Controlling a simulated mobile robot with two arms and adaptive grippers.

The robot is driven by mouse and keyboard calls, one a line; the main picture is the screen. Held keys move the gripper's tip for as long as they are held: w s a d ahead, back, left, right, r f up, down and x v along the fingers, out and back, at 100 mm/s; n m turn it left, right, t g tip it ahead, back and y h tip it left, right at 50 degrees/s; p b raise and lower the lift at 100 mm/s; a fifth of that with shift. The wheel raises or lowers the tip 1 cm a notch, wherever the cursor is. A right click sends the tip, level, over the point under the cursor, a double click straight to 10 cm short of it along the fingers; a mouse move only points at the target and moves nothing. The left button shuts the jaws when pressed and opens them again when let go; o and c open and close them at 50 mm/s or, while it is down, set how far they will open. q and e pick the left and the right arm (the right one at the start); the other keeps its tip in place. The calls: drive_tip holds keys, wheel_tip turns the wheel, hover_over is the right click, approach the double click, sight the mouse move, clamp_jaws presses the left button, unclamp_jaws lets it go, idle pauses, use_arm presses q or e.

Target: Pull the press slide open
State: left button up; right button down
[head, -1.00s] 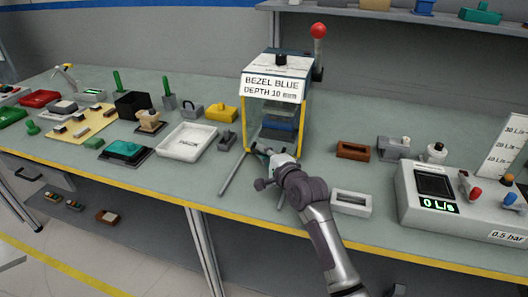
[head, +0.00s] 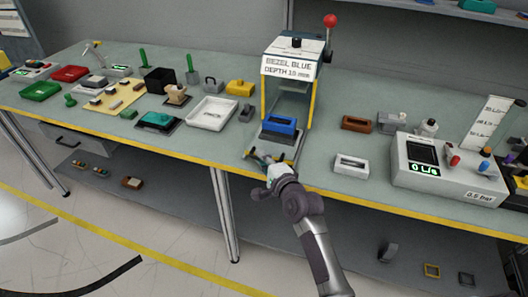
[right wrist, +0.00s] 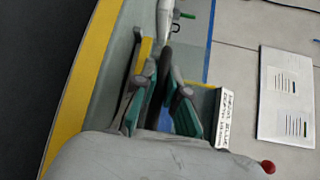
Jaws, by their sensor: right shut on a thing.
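The press (head: 291,62) stands at the middle of the bench with a yellow-edged frame, a sign reading BEZEL BLUE and a red-ball lever. Its slide (head: 291,152) sticks out of the front toward the bench edge. In the right wrist view, the fingers (right wrist: 160,80) close around a dark bar. My left gripper is not in view.
The yellow bench edge (head: 330,194) runs close in front.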

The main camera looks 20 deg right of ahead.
drive_tip(key=shift+s+a, duration=0.1)
drive_tip(key=shift+s, duration=0.05)
drive_tip(key=c, duration=1.2)
unclamp_jaws()
drive_tip(key=v, duration=1.2)
drive_tip(key=shift+f, duration=0.1)
drive_tip(key=s+f+n+g, duration=0.3)
drive_tip(key=s+f, duration=0.1)
drive_tip(key=f, duration=0.8)
drive_tip(key=s+f+n+g+h, duration=0.1)
drive_tip(key=s+f+n+g, duration=0.2)
drive_tip(key=f, duration=0.9)
drive_tip(key=s+f+n+g, duration=0.25)
drive_tip(key=s+f, duration=0.25)
drive_tip(key=f, duration=0.6)
drive_tip(key=s+d+f+n+g, duration=0.2)
drive_tip(key=s+f, duration=0.4)
drive_tip(key=s, duration=0.4)
drive_tip(key=s+d+f+n+g+h, duration=0.1)
drive_tip(key=s+f+n, duration=0.4)
drive_tip(key=s, duration=0.6)
drive_tip(key=s+d+f+n+g+h, duration=0.1)
drive_tip(key=s+d+f+n+g, duration=0.1)
drive_tip(key=s+f, duration=0.6)
drive_tip(key=s+n+g, duration=0.1)
drive_tip(key=s+n, duration=0.1)
drive_tip(key=shift+s+d, duration=0.35)
